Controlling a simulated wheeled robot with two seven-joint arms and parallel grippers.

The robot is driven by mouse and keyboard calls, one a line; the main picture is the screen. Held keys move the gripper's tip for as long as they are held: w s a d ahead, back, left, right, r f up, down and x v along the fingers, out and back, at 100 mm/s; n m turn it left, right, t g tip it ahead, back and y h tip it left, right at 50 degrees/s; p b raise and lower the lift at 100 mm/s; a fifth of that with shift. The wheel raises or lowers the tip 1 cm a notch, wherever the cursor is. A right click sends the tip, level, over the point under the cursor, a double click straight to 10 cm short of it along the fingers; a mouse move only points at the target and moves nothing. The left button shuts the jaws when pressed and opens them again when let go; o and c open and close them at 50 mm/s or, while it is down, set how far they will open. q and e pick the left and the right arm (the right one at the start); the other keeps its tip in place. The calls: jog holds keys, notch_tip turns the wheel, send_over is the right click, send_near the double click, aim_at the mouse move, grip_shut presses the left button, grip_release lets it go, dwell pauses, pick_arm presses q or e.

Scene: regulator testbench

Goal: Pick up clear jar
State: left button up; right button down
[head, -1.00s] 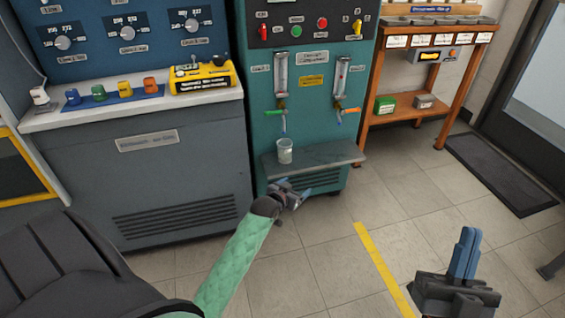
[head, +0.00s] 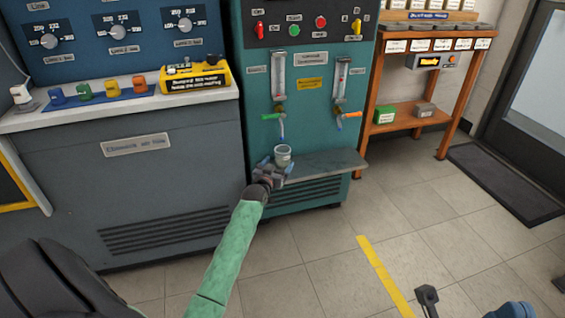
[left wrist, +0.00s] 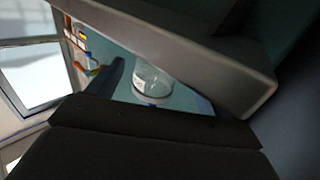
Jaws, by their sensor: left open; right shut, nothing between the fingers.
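The clear jar (head: 283,155) stands upright on the grey shelf (head: 335,162) of the teal cabinet, near the shelf's left end. My left gripper (head: 279,169) is open at the jar's near side, with its fingers close around the jar's lower part. In the left wrist view the jar (left wrist: 152,82) shows between the blue fingers, the left one (left wrist: 117,76) clearest. I cannot tell whether they touch it. The jar's base is hidden by the gripper in the head view.
Two flowmeters with a green tap (head: 272,116) and an orange tap (head: 347,115) hang above the shelf. A grey bench (head: 150,190) stands left and a wooden rack (head: 408,116) right.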

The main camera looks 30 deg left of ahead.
aim_at(280, 161)
pick_arm(q)
jog(key=shift+w+a+b, duration=0.15)
jog(key=shift+w+b, duration=0.25)
jog(key=shift+w, duration=0.7)
jog(key=shift+w+a+b, duration=0.15)
jog(key=shift+w+b, duration=0.2)
jog(key=shift+w, duration=0.75)
jog(key=shift+r, duration=0.1)
jog(key=c, duration=1.1)
jog(key=shift+r, duration=0.1)
